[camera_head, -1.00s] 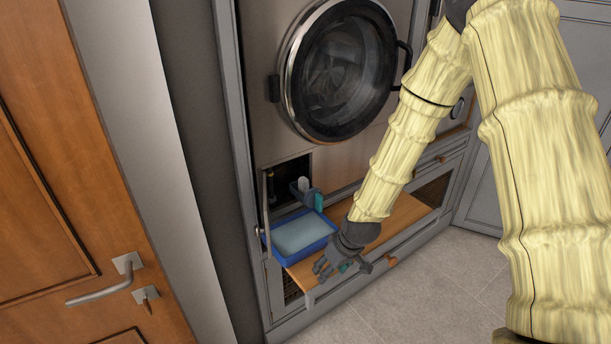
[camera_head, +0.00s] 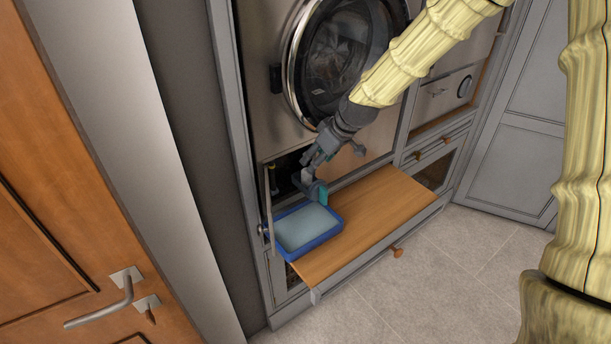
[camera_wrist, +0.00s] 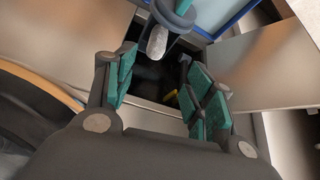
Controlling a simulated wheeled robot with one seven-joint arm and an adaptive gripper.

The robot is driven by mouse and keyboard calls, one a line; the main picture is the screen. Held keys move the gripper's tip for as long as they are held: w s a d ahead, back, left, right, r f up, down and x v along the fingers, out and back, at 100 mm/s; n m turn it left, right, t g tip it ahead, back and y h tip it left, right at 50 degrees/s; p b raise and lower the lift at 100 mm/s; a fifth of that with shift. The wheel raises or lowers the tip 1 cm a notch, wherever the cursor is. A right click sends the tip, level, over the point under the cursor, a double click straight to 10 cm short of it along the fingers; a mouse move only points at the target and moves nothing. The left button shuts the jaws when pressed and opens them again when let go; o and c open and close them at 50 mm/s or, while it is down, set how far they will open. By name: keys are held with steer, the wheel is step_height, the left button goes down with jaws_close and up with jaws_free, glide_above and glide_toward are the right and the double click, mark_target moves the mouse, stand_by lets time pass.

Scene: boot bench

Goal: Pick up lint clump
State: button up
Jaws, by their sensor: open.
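A small pale grey lump (camera_wrist: 157,41), which looks like the lint clump, shows in the wrist view at the upper edge of a dark opening (camera_wrist: 155,78). It sits beside a dark grey and teal part (camera_wrist: 176,16). My gripper (camera_wrist: 163,88) is open, with its teal-padded fingers either side of the opening and nothing between them. In the head view my gripper (camera_head: 312,168) is in front of the opening below the round door. There a grey and teal part (camera_head: 318,193) is just below it, and the lump is hard to make out.
A blue tray (camera_head: 334,240) with a pale blue inside stands on a wooden pull-out shelf (camera_head: 375,220). A small open door (camera_head: 267,205) stands left of the opening. The round glass door (camera_head: 340,55) is above. The right part of the shelf is clear.

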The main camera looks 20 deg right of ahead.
mark_target(307, 177)
steer(key=shift+w+d+p+x, duration=0.15)
steer(key=shift+p+x, duration=0.4)
steer(key=shift+x, duration=0.85)
steer(key=shift+w+d+p+x, duration=0.15)
steer(key=shift+p+x, duration=0.4)
steer(key=shift+x, duration=0.8)
steer(key=shift+p+x, duration=0.35)
steer(key=shift+x, duration=0.85)
steer(key=c, duration=0.9)
